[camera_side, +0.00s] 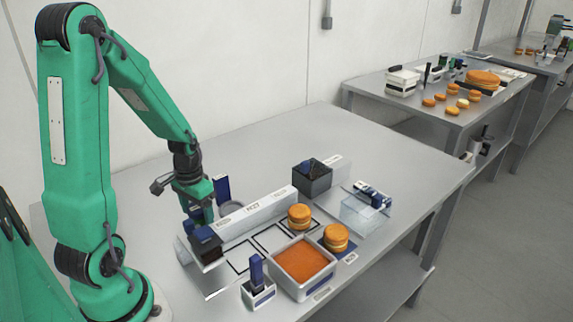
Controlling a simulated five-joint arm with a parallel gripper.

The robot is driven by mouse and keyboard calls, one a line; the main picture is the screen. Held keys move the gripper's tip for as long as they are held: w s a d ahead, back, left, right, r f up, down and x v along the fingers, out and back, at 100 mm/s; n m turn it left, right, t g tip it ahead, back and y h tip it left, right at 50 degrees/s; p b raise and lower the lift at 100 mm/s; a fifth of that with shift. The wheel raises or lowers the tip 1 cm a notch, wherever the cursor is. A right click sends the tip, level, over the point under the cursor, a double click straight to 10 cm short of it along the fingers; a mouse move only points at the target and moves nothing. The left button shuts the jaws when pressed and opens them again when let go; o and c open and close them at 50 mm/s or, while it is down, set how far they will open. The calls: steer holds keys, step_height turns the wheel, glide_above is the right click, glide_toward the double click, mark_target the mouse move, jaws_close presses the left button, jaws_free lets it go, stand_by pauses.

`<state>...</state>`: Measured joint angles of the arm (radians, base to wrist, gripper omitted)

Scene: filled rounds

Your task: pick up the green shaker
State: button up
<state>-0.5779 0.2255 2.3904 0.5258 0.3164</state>
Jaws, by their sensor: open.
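I cannot pick out a green shaker in this view; the green that shows at the near table is on my own arm and gripper. My gripper (200,213) is open and points down at the left end of the work area. It hangs behind a small black and blue box (206,244) and left of a dark blue upright piece (222,189). The space between its fingers is too small and dark to read.
A long white block (255,216) runs beside my gripper. In front are an orange-filled tray (303,262), a white holder with a blue handle (257,283) and two filled rounds (300,217). A dark box (312,179) and a clear box (362,213) stand behind. The table's right side is clear.

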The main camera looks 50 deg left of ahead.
steer(key=shift+f, duration=1.05)
steer(key=c, duration=1.1)
